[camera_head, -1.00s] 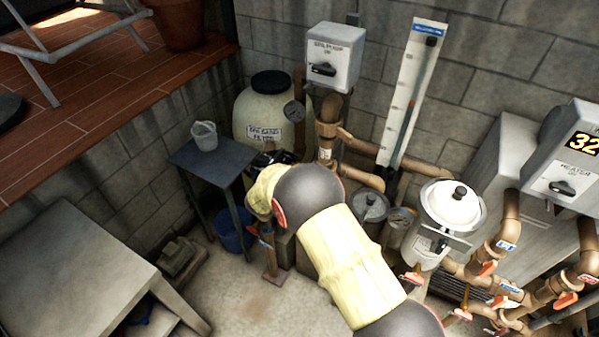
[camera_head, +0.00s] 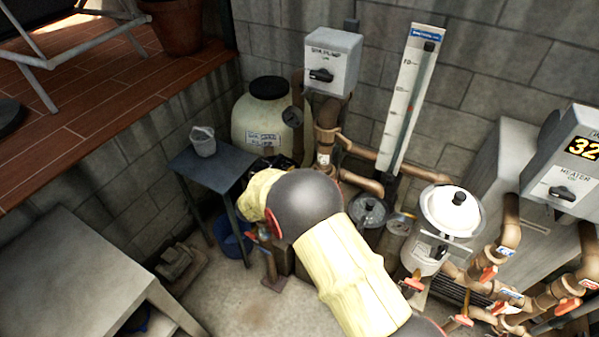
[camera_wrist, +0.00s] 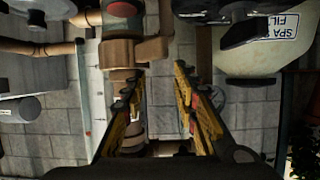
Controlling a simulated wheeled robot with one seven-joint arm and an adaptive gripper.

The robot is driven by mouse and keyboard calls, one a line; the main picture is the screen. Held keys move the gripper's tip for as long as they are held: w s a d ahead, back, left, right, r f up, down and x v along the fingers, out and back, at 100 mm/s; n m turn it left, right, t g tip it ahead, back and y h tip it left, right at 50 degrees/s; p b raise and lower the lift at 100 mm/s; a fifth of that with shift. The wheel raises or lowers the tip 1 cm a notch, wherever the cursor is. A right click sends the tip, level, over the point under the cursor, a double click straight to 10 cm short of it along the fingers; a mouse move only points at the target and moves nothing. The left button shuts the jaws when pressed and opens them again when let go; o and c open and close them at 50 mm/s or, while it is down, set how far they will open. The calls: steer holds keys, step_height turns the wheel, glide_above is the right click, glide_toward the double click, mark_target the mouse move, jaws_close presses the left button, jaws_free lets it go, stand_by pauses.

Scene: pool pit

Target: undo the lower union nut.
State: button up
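My gripper (camera_wrist: 155,82) is open in the wrist view, its two yellow and black fingers apart, with only background showing between the tips. Brown pipework runs at the upper left of that view, with a wide brown collar (camera_wrist: 118,54) just beyond the left fingertip. The collar may be a union nut; I cannot tell whether it is the lower one. More brown ringed fittings (camera_wrist: 133,132) show partly behind the left finger. In the head view, the brown vertical pipe (camera_head: 325,130) stands below the pump switch box, and my arm hides its lower part and my gripper.
A sand filter tank (camera_head: 262,120) stands left of the pipe. A small dark table (camera_head: 190,168) with a bucket (camera_head: 203,141) is beside it. A white-lidded canister (camera_head: 450,212) and red-handled valves stand at the right. The floor (camera_head: 225,295) at front centre is partly clear.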

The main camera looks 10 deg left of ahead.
steer(key=v, duration=0.7)
steer(key=shift+s+r, duration=0.25)
steer(key=shift+s, duration=0.1)
